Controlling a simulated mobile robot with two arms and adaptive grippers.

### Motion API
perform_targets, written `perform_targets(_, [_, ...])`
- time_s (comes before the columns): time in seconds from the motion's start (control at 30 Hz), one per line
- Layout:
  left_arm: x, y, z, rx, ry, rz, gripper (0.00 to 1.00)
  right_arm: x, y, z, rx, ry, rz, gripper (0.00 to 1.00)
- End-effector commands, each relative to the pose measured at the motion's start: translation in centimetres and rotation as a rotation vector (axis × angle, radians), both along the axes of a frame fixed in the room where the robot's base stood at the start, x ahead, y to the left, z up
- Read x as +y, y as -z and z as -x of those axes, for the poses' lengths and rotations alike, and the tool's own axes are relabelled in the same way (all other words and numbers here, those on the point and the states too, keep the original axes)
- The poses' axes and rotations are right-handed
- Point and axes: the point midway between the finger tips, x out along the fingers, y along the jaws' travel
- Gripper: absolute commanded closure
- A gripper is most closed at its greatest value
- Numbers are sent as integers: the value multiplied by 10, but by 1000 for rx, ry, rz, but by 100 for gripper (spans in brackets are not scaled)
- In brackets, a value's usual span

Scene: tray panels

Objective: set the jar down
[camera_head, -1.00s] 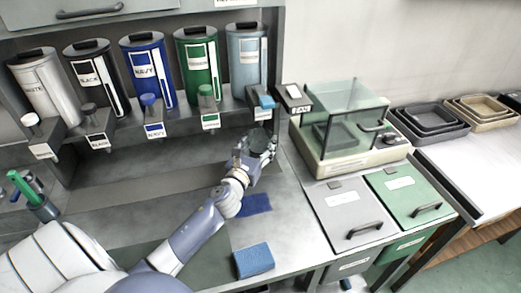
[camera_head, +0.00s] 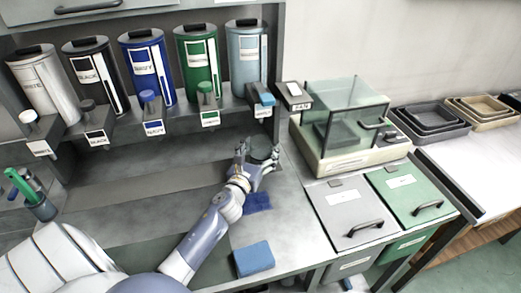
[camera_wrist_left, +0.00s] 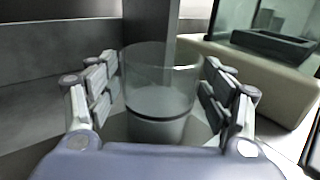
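The jar is a clear glass cup with a dark band and grey lower part. It is upright at the counter's (camera_head: 200,222) back right in the head view (camera_head: 263,149), beside the glass-sided scale. In the left wrist view the jar (camera_wrist_left: 160,85) is between my left gripper's (camera_wrist_left: 160,95) finger pairs, with narrow gaps on both sides. My left gripper (camera_head: 257,160) is open around it. The jar appears to stand on the counter, but its base is partly hidden by the hand. My right gripper is not in view.
The scale with its glass box (camera_head: 345,125) is close right of the jar. A dispenser shelf with labelled canisters (camera_head: 200,62) is behind. A dark blue cloth (camera_head: 257,202) and a blue block (camera_head: 254,259) lie in front. Grey (camera_head: 345,212) and green (camera_head: 408,190) lidded bins are right.

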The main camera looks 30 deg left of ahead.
Motion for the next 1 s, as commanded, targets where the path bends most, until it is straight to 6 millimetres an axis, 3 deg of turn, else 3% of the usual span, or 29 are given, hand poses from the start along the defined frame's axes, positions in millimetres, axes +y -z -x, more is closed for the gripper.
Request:
perform_targets(0.43, [-1, -2, 5, 1, 0, -1, 23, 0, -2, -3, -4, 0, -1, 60])
perform_targets(1.0, [-21, 0, 97, 1, -1, 0, 23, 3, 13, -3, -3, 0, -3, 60])
